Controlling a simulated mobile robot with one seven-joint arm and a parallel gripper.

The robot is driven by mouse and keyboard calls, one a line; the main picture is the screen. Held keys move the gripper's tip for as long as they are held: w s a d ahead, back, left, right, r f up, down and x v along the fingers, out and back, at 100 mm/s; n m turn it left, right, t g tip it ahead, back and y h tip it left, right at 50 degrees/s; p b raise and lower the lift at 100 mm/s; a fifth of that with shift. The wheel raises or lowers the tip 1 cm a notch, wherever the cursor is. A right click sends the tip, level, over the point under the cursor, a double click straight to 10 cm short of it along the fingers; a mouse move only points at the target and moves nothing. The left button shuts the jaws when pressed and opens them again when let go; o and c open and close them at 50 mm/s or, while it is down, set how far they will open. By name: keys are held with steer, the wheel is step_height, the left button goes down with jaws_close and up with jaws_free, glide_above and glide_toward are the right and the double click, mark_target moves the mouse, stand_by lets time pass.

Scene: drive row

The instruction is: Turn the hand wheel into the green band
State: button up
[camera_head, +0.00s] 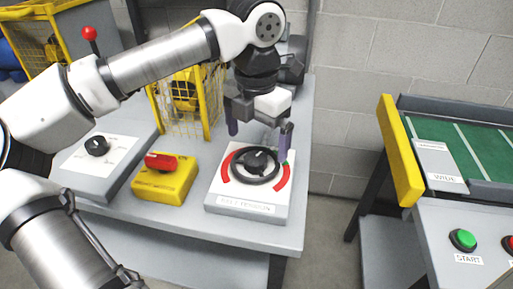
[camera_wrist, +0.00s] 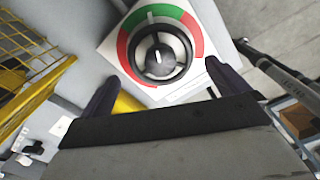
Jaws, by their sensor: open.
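The black hand wheel (camera_head: 255,165) sits on a white "BELT TENSION" plate (camera_head: 247,207) at the table's front right. A red band (camera_head: 283,177) curves around the wheel. In the wrist view, the wheel (camera_wrist: 184,52) shows whole, with a white line on its hub. The green band (camera_wrist: 165,11) lies beyond the wheel there, between red stretches on both sides. A short pale mark shows at the green band's inner side. My gripper (camera_head: 259,137) is open and empty, above the wheel. In the wrist view, my gripper's fingers (camera_wrist: 161,76) are spread at the near side of the wheel.
A yellow box with a red switch handle (camera_head: 161,161) stands left of the wheel plate. Farther left is a panel with a black knob (camera_head: 97,145). Yellow wire guards (camera_head: 188,108) stand behind. A bench with a green START button (camera_head: 463,239) is at right, across a gap.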

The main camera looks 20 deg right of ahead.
mark_target(258, 156)
step_height(258, 156, up, 9)
steer(key=shift+r, duration=0.15)
stand_by(0.4)
steer(key=shift+s+d+p, duration=0.1)
steer(key=shift+p, duration=0.2)
